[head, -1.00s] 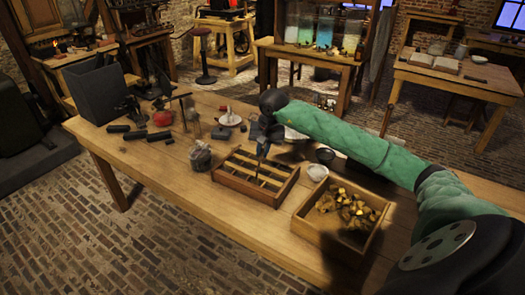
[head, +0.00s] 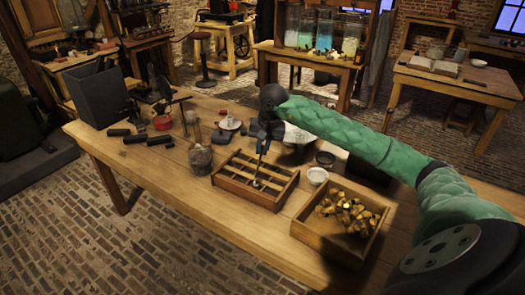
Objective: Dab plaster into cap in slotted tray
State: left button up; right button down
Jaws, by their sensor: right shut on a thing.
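The slotted tray (head: 238,196) is a wooden frame with several compartments, in the middle of the table. The tool points down into the tray. Its lower end is near a small pale thing (head: 258,183) in a compartment, perhaps the cap; I cannot tell whether they touch. A small white bowl (head: 317,176) stands right of the tray; its contents are too small to tell. My left gripper is not in view.
A wooden box of brass-coloured pieces (head: 306,233) stands right of the tray. A glass jar (head: 201,158) stands to its left. Dark rods (head: 135,138), a red dish (head: 162,122) and a grey bin (head: 97,95) are farther left. The front left tabletop is clear.

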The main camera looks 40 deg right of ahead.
jog(key=shift+r+p, duration=0.35)
jog(key=shift+r, duration=1.95)
